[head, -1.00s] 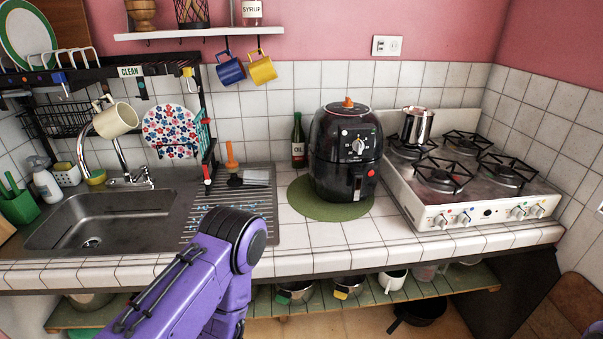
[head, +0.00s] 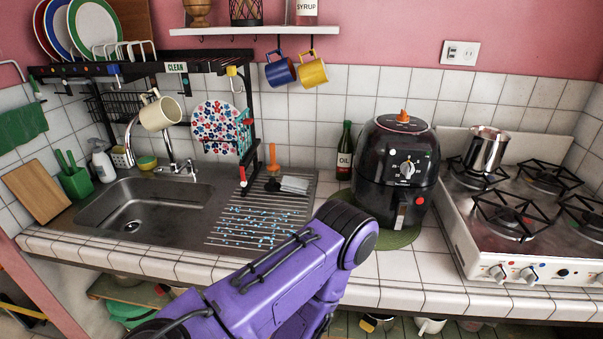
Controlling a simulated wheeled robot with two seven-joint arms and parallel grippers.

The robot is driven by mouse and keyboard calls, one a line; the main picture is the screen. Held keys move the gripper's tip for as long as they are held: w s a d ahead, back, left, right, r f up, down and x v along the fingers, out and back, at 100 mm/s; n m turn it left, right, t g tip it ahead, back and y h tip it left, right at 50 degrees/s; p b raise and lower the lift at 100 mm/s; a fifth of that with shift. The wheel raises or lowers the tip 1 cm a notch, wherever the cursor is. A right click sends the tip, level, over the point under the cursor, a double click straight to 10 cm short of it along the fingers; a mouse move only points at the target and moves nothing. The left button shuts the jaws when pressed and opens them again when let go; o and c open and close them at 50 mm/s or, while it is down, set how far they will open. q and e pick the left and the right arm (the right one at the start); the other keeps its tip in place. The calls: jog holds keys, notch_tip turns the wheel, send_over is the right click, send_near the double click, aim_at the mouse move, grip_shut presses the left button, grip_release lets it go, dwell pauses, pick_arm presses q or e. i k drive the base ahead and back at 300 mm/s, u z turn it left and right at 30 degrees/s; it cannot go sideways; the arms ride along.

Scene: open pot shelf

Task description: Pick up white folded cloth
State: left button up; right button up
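A small white folded cloth (head: 295,184) lies on the ribbed metal drainboard (head: 225,238), near its back right corner. It is just right of a plunger with an orange handle (head: 272,158) and a black cup. One of my purple arms reaches up from the bottom of the head view, in front of the counter, with its bent joint near the drainboard's front right. Neither gripper shows, so I cannot see their fingers.
The sink (head: 145,206) is left of the drainboard. A black air fryer (head: 396,172) on a green mat and an oil bottle (head: 344,152) stand to the right. A dish rack (head: 253,110) and a shelf with hanging mugs (head: 280,70) are above. The stove (head: 518,235) is far right.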

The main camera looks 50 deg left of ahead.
aim_at(289, 183)
jog(key=u, duration=0.35)
jog(key=i, duration=0.4)
jog(key=u, duration=0.5)
